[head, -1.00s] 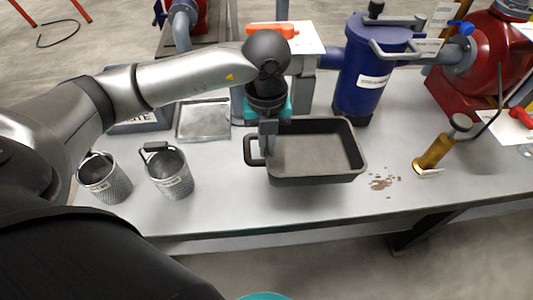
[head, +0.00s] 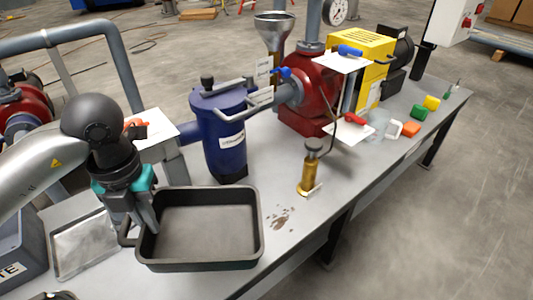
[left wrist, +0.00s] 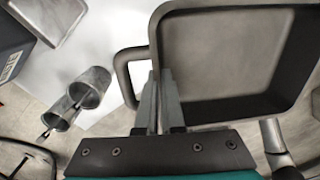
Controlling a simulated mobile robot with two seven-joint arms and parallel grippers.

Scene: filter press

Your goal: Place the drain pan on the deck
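The drain pan (head: 207,228) is a dark grey rectangular tray with a loop handle (head: 127,236) on its left side. It is level and empty over the grey bench deck (head: 312,222); I cannot tell whether it touches the deck. My left gripper (head: 148,222) is at the pan's handle side. The left wrist view shows its fingers (left wrist: 160,100) close together on the pan's (left wrist: 222,52) side wall beside the handle (left wrist: 122,72). The exact contact is partly hidden. My right gripper is not in view.
A blue filter housing (head: 220,135) stands behind the pan. A brass hand pump (head: 309,172) and brown spill spots (head: 281,217) are to its right. A metal tray (head: 84,243) lies left. Two mesh baskets (left wrist: 92,86) show in the left wrist view. A red pump (head: 312,95) stands farther back.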

